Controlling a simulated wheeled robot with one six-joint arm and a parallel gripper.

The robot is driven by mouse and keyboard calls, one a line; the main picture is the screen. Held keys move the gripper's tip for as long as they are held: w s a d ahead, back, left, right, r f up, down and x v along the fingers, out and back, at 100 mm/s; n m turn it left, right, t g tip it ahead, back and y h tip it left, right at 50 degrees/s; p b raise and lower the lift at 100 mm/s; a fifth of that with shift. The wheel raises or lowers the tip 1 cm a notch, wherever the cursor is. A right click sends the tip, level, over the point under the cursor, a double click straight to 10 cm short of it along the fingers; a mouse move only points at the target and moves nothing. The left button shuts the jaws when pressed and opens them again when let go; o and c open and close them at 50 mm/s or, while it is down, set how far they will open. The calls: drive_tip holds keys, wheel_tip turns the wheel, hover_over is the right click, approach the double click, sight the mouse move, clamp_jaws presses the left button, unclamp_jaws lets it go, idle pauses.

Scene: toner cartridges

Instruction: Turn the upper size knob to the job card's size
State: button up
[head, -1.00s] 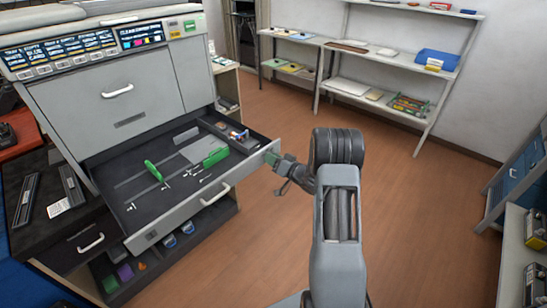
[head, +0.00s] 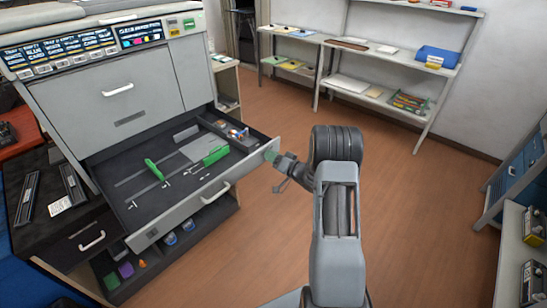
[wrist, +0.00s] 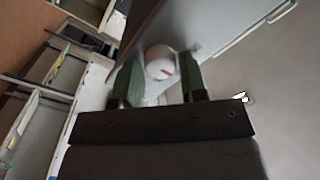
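In the head view my gripper (head: 272,157) is at the drawer's right front corner and hides the knob. I cannot tell from the frames whether this is the upper knob. A small white part with a dark mark (wrist: 243,97) shows to its right. A white paper (head: 61,205) lies at left; its print is unreadable.
The open grey drawer (head: 190,208) holds green guides (head: 215,155) and juts from the printer (head: 115,95). Shelves (head: 390,58) stand along the back wall, and a shelf unit stands at the right edge. The floor between is clear.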

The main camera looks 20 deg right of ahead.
drive_tip(key=o, duration=0.3)
drive_tip(key=v, duration=1.3)
drive_tip(key=shift+s, duration=0.4)
drive_tip(key=shift+d, duration=0.15)
